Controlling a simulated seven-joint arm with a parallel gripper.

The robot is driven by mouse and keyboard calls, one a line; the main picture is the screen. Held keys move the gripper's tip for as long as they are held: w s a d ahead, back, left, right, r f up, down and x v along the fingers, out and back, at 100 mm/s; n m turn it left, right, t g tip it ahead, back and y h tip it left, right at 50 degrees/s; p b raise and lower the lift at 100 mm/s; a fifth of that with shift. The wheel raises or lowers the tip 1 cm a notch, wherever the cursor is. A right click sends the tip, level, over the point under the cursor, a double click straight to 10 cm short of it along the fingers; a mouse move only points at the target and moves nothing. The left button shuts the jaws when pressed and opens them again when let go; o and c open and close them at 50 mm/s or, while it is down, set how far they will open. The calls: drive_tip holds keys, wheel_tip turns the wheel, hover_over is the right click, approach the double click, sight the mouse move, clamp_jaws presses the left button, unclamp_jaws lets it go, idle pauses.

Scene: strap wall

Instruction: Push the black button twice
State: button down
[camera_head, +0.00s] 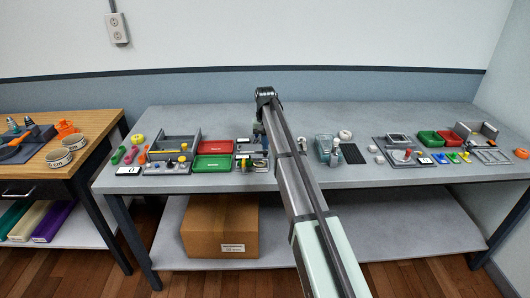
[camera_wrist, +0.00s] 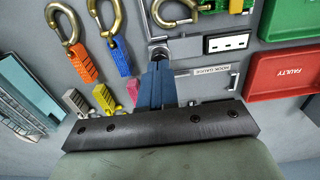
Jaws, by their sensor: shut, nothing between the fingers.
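My gripper (camera_wrist: 158,58) has blue fingers that are pressed together and empty. In the head view my gripper (camera_head: 258,133) is over the middle-left of the bench, partly hidden by my arm. I cannot pick out a black button for certain in either view.
A red tray (camera_wrist: 290,73) marked "FAULTY" and a green tray (camera_wrist: 288,18) lie right of the fingers. Brass carabiners (camera_wrist: 63,22) with coloured straps lie left. A grey bench (camera_head: 225,115) carries several fixtures, including a panel with coloured knobs (camera_head: 166,168).

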sight(265, 152)
drive_tip(key=shift+f, duration=1)
drive_tip(key=shift+r, duration=2.55)
drive_tip(key=shift+f, duration=1.5)
drive_tip(key=shift+f, duration=1.05)
idle(0.8)
drive_tip(key=shift+r, duration=2.5)
